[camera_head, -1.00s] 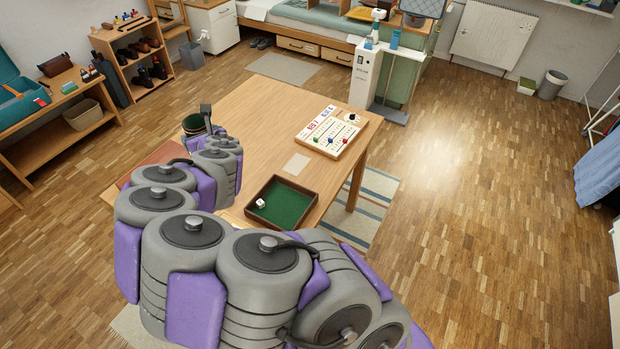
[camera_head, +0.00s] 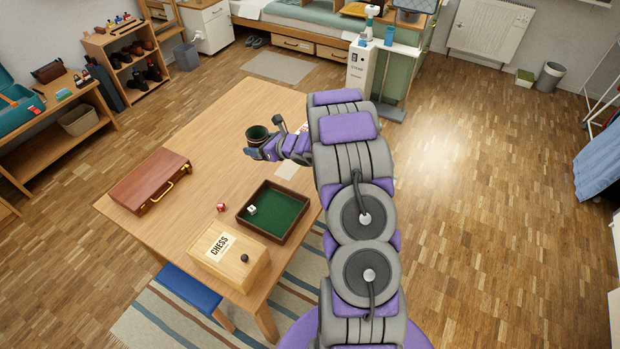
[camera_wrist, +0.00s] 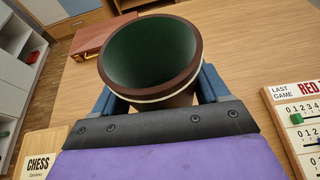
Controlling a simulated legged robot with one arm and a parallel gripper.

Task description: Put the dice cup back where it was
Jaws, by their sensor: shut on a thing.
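The dice cup (camera_head: 257,134) is dark with a brown rim and green lining. My gripper (camera_head: 263,151) is shut on it over the table. The wrist view shows the cup (camera_wrist: 150,55) mouth toward the camera, empty in the part I see, with a pale band, between my two blue-grey fingers (camera_wrist: 158,95). I cannot tell how high its base is.
The green-lined tray (camera_head: 297,204) holds a white die (camera_head: 252,209). A red die (camera_head: 221,207) lies beside it. A chess box (camera_head: 229,256) and brown case (camera_head: 150,181) stand nearer and left. The scoreboard (camera_wrist: 271,95) is right in the wrist view. The far-left tabletop is clear.

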